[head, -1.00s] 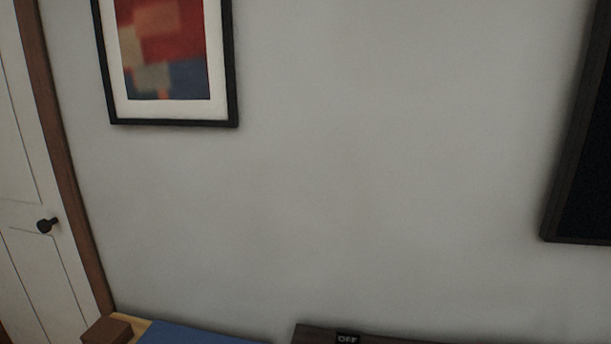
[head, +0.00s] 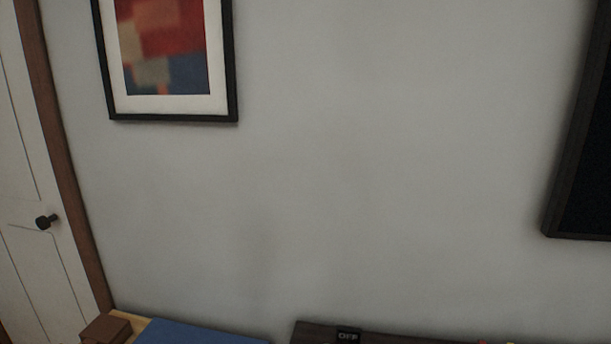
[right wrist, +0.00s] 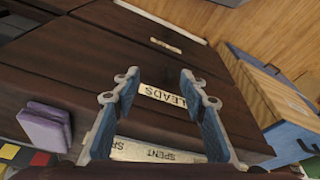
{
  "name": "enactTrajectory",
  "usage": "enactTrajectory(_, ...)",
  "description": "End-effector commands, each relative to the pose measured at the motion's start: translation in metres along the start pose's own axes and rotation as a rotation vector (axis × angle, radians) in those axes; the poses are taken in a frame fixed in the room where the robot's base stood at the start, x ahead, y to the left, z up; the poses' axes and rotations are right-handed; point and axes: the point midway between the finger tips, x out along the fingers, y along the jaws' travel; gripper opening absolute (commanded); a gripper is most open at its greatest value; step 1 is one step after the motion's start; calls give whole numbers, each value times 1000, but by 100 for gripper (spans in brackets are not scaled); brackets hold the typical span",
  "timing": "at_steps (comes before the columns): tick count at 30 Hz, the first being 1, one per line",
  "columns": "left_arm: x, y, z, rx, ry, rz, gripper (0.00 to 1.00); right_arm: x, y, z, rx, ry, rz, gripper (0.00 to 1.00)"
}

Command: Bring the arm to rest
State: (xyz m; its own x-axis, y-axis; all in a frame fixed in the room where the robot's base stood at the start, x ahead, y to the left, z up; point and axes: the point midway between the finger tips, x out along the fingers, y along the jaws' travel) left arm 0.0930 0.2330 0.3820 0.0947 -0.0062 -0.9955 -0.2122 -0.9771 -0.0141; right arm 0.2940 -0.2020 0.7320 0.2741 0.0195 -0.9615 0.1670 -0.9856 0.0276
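My right gripper (right wrist: 158,88) shows in the right wrist view. Its two blue-padded fingers stand apart, with nothing visible between them. Beyond them is dark wood furniture (right wrist: 70,75) with a pale label reading "LEADS" (right wrist: 165,97), seen in the gap between the fingers. A second label reading "SPENT" (right wrist: 160,152) shows lower, partly hidden by the gripper. Neither gripper is in the head view. My left gripper does not show in any frame.
In the right wrist view, a purple block (right wrist: 45,127) lies at left and a blue and wooden box (right wrist: 270,100) stands at right.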

Motion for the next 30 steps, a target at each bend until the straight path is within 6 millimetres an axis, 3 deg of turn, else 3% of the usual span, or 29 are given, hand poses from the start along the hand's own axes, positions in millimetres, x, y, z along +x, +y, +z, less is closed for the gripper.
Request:
enactTrajectory(1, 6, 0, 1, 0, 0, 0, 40, 23, -1, 6, -2, -11, -1, 39)
enactTrajectory(8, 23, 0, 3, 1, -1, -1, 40, 127, -6, 44, -10, -49, -7, 39)
enactTrajectory(15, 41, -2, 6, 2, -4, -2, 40, 227, -10, 107, -19, -90, -12, 39)
enactTrajectory(24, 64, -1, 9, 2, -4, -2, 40, 317, -14, 212, -31, -144, -17, 39)
enactTrajectory(30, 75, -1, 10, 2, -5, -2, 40, 348, -15, 279, -39, -172, -19, 39)
